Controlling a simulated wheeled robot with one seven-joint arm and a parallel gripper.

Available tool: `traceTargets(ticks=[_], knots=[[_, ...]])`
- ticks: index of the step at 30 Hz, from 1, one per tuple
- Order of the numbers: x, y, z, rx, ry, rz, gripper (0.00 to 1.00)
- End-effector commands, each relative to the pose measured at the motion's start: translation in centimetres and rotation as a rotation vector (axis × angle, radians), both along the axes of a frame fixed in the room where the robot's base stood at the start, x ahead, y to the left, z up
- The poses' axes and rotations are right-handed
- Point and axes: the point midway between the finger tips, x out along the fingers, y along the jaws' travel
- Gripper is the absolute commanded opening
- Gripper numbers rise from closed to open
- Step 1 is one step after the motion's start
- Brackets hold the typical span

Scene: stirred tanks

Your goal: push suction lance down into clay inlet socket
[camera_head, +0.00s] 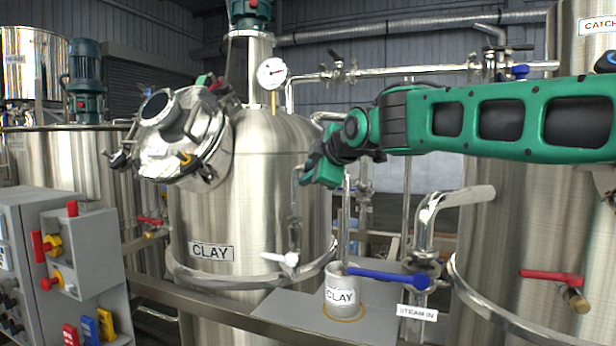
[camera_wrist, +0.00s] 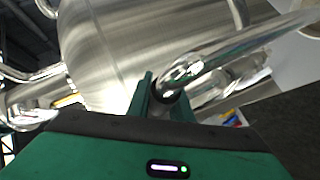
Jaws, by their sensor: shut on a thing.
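My gripper (camera_head: 318,172) is shut on the suction lance, a shiny bent steel tube. Its left leg (camera_head: 295,190) hangs down in front of the clay tank, and a thin upright tube (camera_head: 346,215), apparently its other leg, runs down into the white CLAY pot (camera_head: 339,297). Below the left leg is a small steel fitting with a white-handled valve (camera_head: 288,259), apparently the clay inlet socket. I cannot tell whether the leg's end is in it. In the wrist view, the lance's curved tube (camera_wrist: 188,72) shows at my fingers (camera_wrist: 160,98). My gripper covers the middle of the lance.
The steel CLAY tank (camera_head: 245,205) stands directly behind. The pot stands on a grey shelf (camera_head: 290,308). A blue valve lever (camera_head: 385,276) reaches close to the pot, beside a bent steel pipe (camera_head: 428,225). A grey control box (camera_head: 85,250) is at left.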

Motion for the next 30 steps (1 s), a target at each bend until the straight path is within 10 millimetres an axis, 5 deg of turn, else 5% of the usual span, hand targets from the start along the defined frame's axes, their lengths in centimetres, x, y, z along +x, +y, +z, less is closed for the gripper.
traceTargets(ticks=[18,19,21,30], knots=[[0.0,0.0,-1.2,0.0,-0.001,0.0,0.0],[0.0,0.0,-1.2,0.001,-0.002,0.0,0.21],[0.0,0.0,-1.2,0.001,-0.001,0.0,0.38],[0.0,0.0,-1.4,-0.001,0.001,0.0,0.41]])
